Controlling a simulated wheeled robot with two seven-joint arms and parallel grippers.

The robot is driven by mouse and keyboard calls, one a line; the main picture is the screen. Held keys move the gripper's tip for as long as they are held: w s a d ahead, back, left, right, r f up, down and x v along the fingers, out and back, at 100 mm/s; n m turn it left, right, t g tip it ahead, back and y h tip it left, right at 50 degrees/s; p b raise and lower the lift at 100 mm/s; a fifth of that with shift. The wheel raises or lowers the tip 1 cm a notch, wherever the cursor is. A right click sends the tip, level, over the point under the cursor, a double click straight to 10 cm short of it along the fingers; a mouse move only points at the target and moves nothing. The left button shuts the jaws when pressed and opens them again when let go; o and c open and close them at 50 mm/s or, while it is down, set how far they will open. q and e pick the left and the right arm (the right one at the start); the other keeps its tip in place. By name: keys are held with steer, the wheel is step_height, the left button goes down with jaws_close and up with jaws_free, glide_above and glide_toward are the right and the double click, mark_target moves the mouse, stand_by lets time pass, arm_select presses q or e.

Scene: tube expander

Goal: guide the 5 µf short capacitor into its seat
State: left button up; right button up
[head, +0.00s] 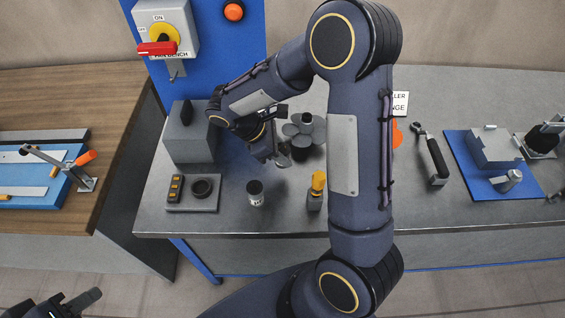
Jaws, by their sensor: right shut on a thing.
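A short dark-topped can with a pale, unreadable label (255,195) stands upright on the grey bench; it looks like a capacitor, but I cannot read its value. To its left, a flat grey plate (181,207) bears a round black ring like a seat (202,188) and a block with yellow marks (176,187). My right gripper (277,156) is above and behind the can, apart from it. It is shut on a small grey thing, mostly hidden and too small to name. My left gripper (75,302) is at the bottom left, off the bench and partly cut off; its jaw opening is unclear.
A grey box (190,140) stands behind the plate. Grey rounded lobes (304,128) stand beside my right gripper. A yellow-topped tool (317,190) is near the front edge. My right arm hides the middle. A black handle (436,158) and blue mat (478,185) are right.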

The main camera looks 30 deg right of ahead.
steer(key=shift+r+p, duration=1.85)
steer(key=shift+r, duration=0.55)
steer(key=shift+r+p, duration=0.4)
steer(key=shift+r, duration=0.05)
steer(key=shift+r+p, duration=0.45)
steer(key=w+a+p, duration=0.1)
steer(key=w+a, duration=0.2)
steer(key=a, duration=0.7)
steer(key=w+a+m+p, duration=0.1)
steer(key=w+a, duration=0.2)
steer(key=a, duration=0.8)
steer(key=shift+a+f+g+p, duration=0.2)
steer(key=shift+f+g+p, duration=0.1)
steer(key=shift+f+p, duration=0.1)
steer(key=shift+w, duration=0.1)
steer(key=shift+f, duration=0.7)
